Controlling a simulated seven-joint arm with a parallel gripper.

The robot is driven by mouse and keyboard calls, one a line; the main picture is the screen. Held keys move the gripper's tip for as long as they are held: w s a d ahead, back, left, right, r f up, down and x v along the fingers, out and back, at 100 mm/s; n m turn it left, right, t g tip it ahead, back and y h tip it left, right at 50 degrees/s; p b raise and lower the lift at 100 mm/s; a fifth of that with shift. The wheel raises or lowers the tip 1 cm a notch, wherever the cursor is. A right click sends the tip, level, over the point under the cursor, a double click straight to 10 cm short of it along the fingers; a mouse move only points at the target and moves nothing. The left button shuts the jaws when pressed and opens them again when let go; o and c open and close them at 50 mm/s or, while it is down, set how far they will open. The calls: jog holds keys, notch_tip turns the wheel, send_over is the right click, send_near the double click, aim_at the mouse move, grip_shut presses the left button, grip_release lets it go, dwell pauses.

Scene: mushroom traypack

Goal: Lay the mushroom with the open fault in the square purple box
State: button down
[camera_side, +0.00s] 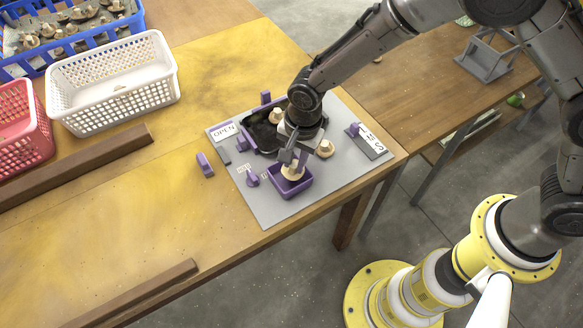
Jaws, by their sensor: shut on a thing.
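The square purple box (283,191) stands near the front of the grey board. My gripper (291,165) points down over this box and is shut on a pale mushroom (291,174), which is at the box's opening. I cannot tell whether the mushroom touches the box floor. Another pale mushroom (325,148) sits on the board just right of my gripper. A further mushroom (276,116) is at the dark tray (259,142), behind my wrist. The fault on the held mushroom is too small to make out.
The grey board (242,206) carries an "OPEN" label (225,132), a labelled plate (373,147) at right and small purple pieces (252,178). A loose purple piece (205,165) lies left of it. White (115,109), red (28,150) and blue (125,24) crates stand left. Wooden strips (75,168) cross the table.

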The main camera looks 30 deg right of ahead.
aim_at(293, 164)
jog(key=shift+w+a+f, duration=0.2)
jog(key=shift+w+f, duration=0.1)
jog(key=shift+f, duration=1.7)
jog(key=c, duration=0.7)
grip_release()
jog(key=shift+f, duration=0.1)
jog(key=shift+c, duration=0.2)
jog(key=r, duration=0.8)
jog(key=s+r, duration=0.1)
jog(key=r, duration=0.3)
jog(key=shift+d, duration=0.25)
jog(key=shift+r, duration=0.15)
